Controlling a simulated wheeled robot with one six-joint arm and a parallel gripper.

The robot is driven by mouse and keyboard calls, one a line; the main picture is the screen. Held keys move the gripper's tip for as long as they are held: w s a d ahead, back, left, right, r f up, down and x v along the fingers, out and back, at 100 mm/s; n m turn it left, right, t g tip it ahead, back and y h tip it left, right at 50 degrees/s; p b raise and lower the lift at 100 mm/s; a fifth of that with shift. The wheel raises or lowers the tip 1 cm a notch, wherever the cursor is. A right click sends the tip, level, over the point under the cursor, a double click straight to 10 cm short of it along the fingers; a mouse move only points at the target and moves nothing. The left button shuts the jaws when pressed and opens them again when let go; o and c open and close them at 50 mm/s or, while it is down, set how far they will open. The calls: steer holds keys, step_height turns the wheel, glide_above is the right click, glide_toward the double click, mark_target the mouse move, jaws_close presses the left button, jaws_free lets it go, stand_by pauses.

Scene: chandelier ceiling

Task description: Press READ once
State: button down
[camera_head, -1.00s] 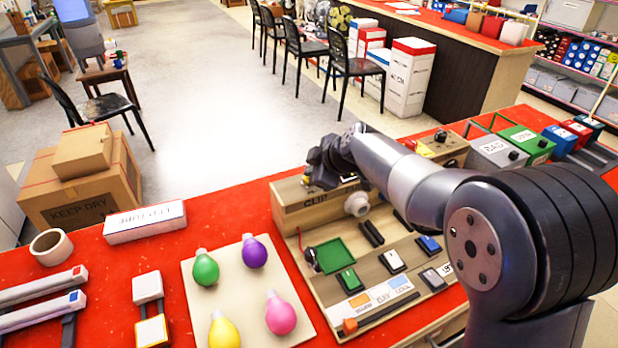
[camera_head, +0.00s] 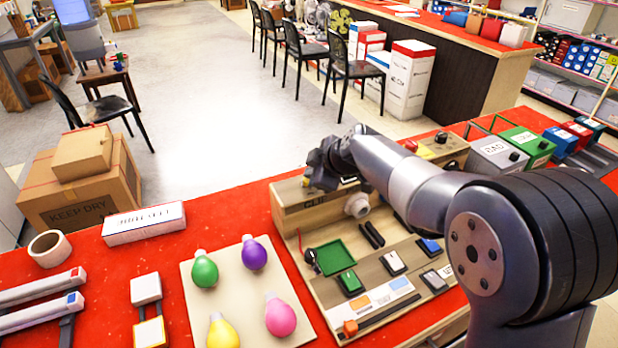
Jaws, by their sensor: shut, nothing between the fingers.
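A wooden test panel (camera_head: 300,218) stands on the red counter, with a raised back ledge marked with letters like "CLIP". On its sloped front are a green-topped switch (camera_head: 350,281), a white-topped switch (camera_head: 393,262), a blue-topped switch (camera_head: 430,246) and a grey-topped switch (camera_head: 434,280). I cannot read the word READ on any of them. Part of the panel's right side is hidden behind my arm. My gripper (camera_head: 322,172) is dark and shut, over the back ledge and apart from these switches. Its fingertips are hard to make out.
A round white socket (camera_head: 357,205) and a green square tray (camera_head: 335,257) are on the panel. An orange slider (camera_head: 350,327) sits in a slot at the front. A board (camera_head: 240,300) with several coloured bulbs lies left. Labelled boxes (camera_head: 497,154) stand back right.

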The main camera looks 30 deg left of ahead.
steer(key=shift+r, duration=0.75)
steer(key=shift+r, duration=0.1)
steer(key=shift+r+p, duration=1.45)
steer(key=shift+r, duration=1)
steer(key=shift+f, duration=0.15)
step_height(320, 180, down, 2)
steer(key=shift+f+b, duration=0.1)
steer(key=shift+b, duration=0.55)
steer(key=r+p, duration=0.1)
steer(key=p, duration=0.1)
steer(key=shift+p, duration=0.35)
steer(key=shift+r+p, duration=0.15)
steer(key=shift+p, duration=0.7)
steer(key=shift+p, duration=0.4)
